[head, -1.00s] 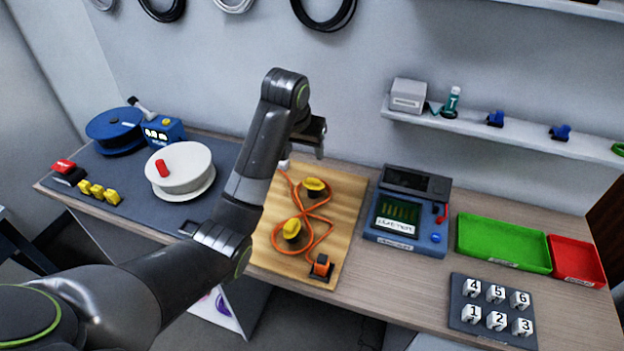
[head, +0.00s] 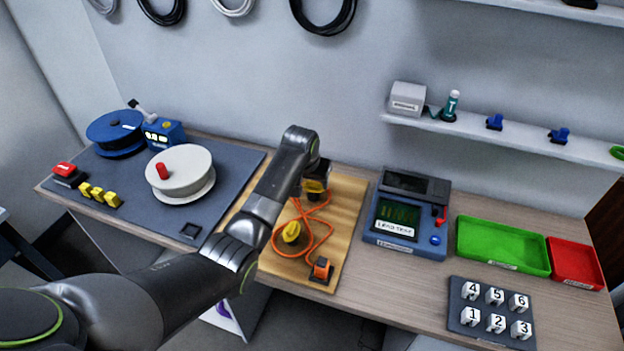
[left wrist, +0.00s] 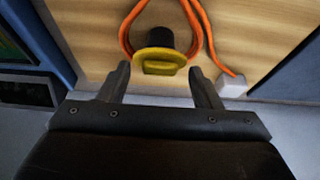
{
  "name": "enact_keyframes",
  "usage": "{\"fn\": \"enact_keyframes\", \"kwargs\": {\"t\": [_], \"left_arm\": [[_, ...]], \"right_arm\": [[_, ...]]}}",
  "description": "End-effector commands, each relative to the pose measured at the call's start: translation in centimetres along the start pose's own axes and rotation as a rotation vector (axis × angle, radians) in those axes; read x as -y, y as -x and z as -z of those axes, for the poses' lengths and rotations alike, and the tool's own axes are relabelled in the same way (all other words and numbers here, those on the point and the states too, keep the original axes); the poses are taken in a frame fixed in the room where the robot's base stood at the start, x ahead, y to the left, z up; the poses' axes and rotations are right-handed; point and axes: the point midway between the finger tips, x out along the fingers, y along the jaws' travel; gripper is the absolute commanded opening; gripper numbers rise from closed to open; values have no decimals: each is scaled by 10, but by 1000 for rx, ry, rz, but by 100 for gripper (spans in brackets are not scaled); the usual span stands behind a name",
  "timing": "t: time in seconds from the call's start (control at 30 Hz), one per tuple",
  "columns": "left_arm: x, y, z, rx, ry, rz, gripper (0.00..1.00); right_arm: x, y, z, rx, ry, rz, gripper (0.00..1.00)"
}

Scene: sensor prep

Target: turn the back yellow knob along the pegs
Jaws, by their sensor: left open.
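The back yellow knob (head: 314,186) is on the wooden board (head: 346,205), partly hidden by my gripper in the head view. In the left wrist view the knob (left wrist: 160,62) sits on a black post, just ahead of and between my fingertips. My left gripper (left wrist: 161,76) is open, with one finger on each side of the knob; I cannot tell if either touches it. It comes from above in the head view (head: 317,186). An orange cable (head: 318,230) loops around the posts. The front yellow knob (head: 292,232) stands nearer. My right gripper is out of view.
An orange-and-black connector (head: 321,269) sits at the board's front. A blue tester (head: 407,215) stands right of the board, with green (head: 502,246) and red (head: 575,263) trays beyond. A white spool (head: 180,170) stands left on a grey mat (head: 228,172). A shelf (head: 480,130) hangs behind.

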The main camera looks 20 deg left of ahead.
Motion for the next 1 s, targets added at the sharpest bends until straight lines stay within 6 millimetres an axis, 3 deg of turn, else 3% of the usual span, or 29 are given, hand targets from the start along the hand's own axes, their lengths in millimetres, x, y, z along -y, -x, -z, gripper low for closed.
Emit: {"fn": "enact_keyframes", "kwargs": {"t": [0.33, 0.7, 1.0], "left_arm": [[0, -3, 0, 0, -1, 0, 58], [0, -3, 0, 0, 0, -1, 14], [-2, -1, 0, 1, 39, 14, 14]], "right_arm": [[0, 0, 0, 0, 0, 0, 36], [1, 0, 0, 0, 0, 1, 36], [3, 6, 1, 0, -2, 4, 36]]}}
